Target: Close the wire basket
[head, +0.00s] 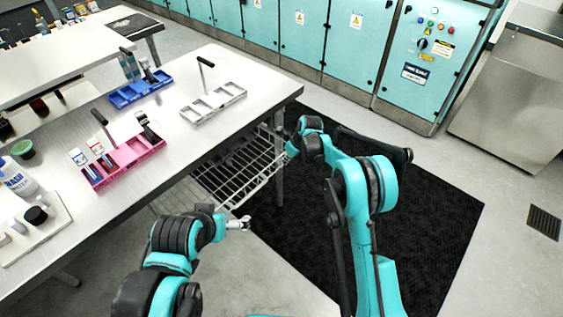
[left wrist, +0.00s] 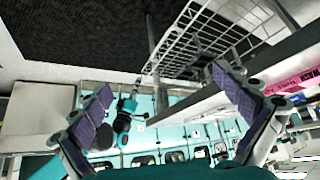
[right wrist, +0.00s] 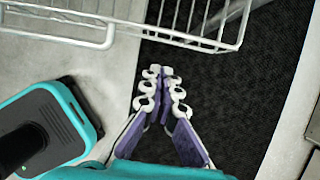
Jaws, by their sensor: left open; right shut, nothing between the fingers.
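The wire basket (head: 262,172) is a pale metal grid drawer under the worktable and sticks out past the table's front edge. It shows at the top of the left wrist view (left wrist: 190,45), and its front rails cross the top of the right wrist view (right wrist: 195,42). My right gripper (head: 291,150) is at the basket's outer right end; in the right wrist view (right wrist: 165,72) its fingers are together and empty, close below the rails. Contact cannot be told. My left gripper (head: 240,223) is near the basket's near corner; in the left wrist view (left wrist: 160,86) it is open and empty.
The worktable (head: 215,125) holds a pink tray (head: 135,160), a blue tray (head: 138,90) and a grey tray (head: 215,105). A table leg (head: 280,185) stands beside the basket. A dark mat (head: 435,215) covers the floor to the right. Teal cabinets (head: 345,45) line the back.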

